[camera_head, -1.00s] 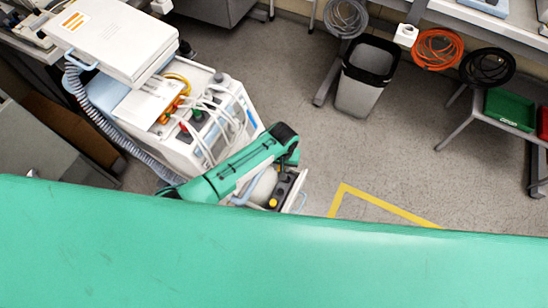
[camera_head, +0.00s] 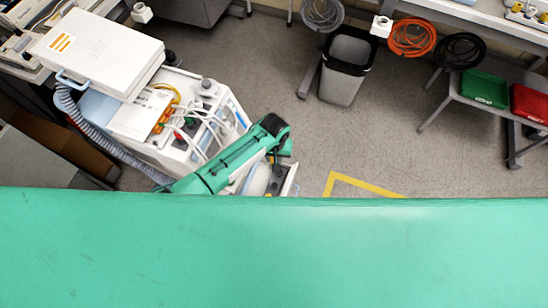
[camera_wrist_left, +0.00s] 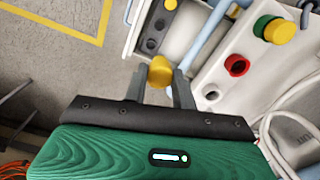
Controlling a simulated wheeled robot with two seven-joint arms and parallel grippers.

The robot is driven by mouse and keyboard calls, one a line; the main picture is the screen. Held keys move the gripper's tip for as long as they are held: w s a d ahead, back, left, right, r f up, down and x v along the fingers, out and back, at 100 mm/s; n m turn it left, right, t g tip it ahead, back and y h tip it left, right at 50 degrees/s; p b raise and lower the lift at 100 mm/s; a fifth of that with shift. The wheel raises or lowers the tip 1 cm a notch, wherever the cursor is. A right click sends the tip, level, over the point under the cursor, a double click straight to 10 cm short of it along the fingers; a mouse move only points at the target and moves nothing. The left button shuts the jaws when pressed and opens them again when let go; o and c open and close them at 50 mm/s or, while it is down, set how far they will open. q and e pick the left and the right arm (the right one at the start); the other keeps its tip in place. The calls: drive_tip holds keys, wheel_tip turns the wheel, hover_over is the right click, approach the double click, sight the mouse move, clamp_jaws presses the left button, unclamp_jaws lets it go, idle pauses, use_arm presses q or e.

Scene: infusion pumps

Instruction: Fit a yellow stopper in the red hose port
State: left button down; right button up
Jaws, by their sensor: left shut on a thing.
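In the left wrist view my left gripper (camera_wrist_left: 160,84) is shut on a yellow stopper (camera_wrist_left: 160,68), held at its fingertips. The red hose port (camera_wrist_left: 237,65), a red ring with a dark opening, is on the white pump housing, to the right of the held stopper and apart from it. Beside it a green port (camera_wrist_left: 262,25) carries another yellow stopper (camera_wrist_left: 279,31). A further yellow stopper (camera_wrist_left: 170,4) sits in a grey holder at the top. In the head view my green left arm reaches beside the pump cart; its fingertips are hidden. My right gripper is not in view.
The white pump cart (camera_head: 170,155) has white hoses and a ribbed grey hose (camera_head: 90,135) on its left. A bin (camera_head: 345,70), a green crate (camera_head: 484,88) and a red crate (camera_head: 530,102) stand at the right. Floor with yellow tape (camera_head: 365,185) is clear between.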

use_arm(q)
wheel_tip(320, 180, up, 5)
drive_tip(key=shift+f+p, duration=0.15)
drive_tip(key=shift+p, duration=0.9)
drive_tip(key=a, duration=1.4)
drive_tip(key=shift+w+d+f+b, duration=0.15)
drive_tip(key=shift+f+b, duration=0.75)
drive_tip(key=shift+f, duration=0.45)
drive_tip(key=shift+w+d+f+b, duration=0.15)
drive_tip(key=shift+f+b, duration=0.7)
drive_tip(key=shift+f, duration=0.5)
drive_tip(key=shift+f+b, duration=0.65)
drive_tip(key=shift+f, duration=1)
drive_tip(key=c, duration=1.1)
unclamp_jaws()
drive_tip(key=shift+o, duration=0.2)
drive_tip(key=shift+r, duration=0.1)
